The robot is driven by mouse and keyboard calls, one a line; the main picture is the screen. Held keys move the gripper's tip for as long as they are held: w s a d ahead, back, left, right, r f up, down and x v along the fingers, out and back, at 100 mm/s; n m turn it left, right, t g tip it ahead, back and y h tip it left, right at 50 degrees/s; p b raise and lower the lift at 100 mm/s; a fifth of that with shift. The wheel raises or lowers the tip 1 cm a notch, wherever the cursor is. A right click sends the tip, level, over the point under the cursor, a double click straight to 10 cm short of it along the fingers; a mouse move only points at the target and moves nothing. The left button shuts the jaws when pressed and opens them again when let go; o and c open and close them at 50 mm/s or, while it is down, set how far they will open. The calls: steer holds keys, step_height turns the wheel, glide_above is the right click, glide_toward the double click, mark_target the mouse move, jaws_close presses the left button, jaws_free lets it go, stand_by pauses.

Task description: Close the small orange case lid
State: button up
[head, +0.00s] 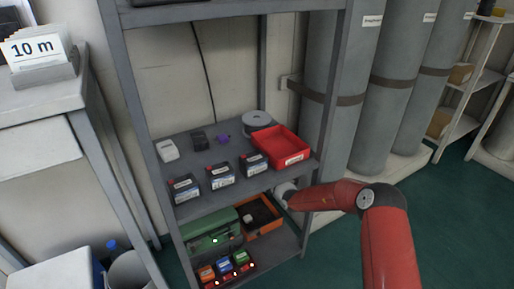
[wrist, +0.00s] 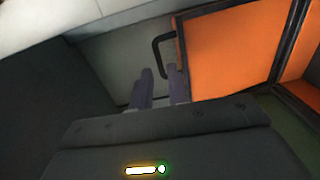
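The small orange case (head: 264,231) stands open on the lower shelf in the head view, with a dark interior. In the wrist view its orange lid (wrist: 225,48), edged in dark trim, fills the upper right. A black handle (wrist: 156,45) sticks out from the lid's left edge. My gripper (wrist: 158,72) has its two fingers apart with nothing held between them. The fingertips are just below the handle in the picture; I cannot tell whether they touch it. In the head view my fingers are hidden behind my wrist and the shelf post.
A green case (head: 210,232) stands left of the orange case. A tray of small coloured packs (head: 224,267) is in front. The shelf above holds a red bin (head: 281,146) and several boxes. Grey cylinders (head: 372,90) stand to the right.

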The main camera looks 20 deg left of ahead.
steer(key=shift+b+x, duration=0.65)
steer(key=shift+x, duration=3.1)
steer(key=shift+r, duration=0.1)
steer(key=shift+c, duration=0.5)
jaws_close()
